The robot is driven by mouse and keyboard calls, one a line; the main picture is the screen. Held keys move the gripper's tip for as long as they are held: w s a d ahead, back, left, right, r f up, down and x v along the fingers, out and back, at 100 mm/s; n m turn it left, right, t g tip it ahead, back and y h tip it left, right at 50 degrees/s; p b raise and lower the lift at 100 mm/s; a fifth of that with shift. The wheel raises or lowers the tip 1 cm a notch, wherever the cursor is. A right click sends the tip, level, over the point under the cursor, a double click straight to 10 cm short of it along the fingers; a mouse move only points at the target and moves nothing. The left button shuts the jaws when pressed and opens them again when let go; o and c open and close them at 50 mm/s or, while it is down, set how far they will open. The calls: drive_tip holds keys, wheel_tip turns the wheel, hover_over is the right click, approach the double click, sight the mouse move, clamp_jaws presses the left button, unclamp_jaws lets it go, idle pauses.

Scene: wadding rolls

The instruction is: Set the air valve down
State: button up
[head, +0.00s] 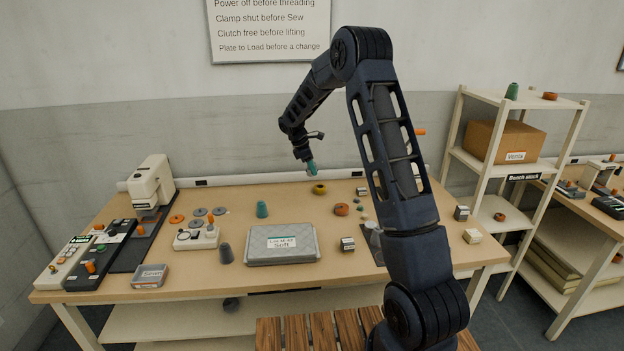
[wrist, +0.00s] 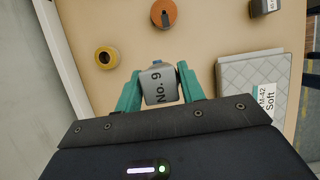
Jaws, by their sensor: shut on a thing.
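My gripper (wrist: 160,86) has teal fingers shut on a grey block marked "No. 9" (wrist: 158,90). A small blue bit shows at the block's far edge in the wrist view. No label names it as the air valve, and I cannot make out any other air valve. In the head view my gripper (head: 311,168) hangs above the back of the bench (head: 240,212), and the held block cannot be made out there. The block looks held clear of the bench top.
A yellow ring (head: 319,189) and an orange roll (head: 341,209) lie close to my gripper. A quilted grey pad labelled "Soft" (head: 283,258) lies nearer the front.

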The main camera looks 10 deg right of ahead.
drive_tip(key=shift+r, duration=0.55)
drive_tip(key=shift+w+a+r, duration=0.1)
drive_tip(key=shift+a, duration=0.15)
drive_tip(key=a+n+t+y, duration=0.2)
drive_tip(key=a+n, duration=0.7)
drive_tip(key=a, duration=3.1)
drive_tip(key=shift+t+h, duration=0.4)
drive_tip(key=shift+t, duration=0.2)
drive_tip(key=f, duration=1.9)
drive_tip(key=shift+d, duration=0.25)
drive_tip(key=shift+f, duration=0.25)
drive_tip(key=o, duration=1.1)
drive_tip(key=shift+c, duration=0.2)
drive_tip(key=shift+r, duration=0.1)
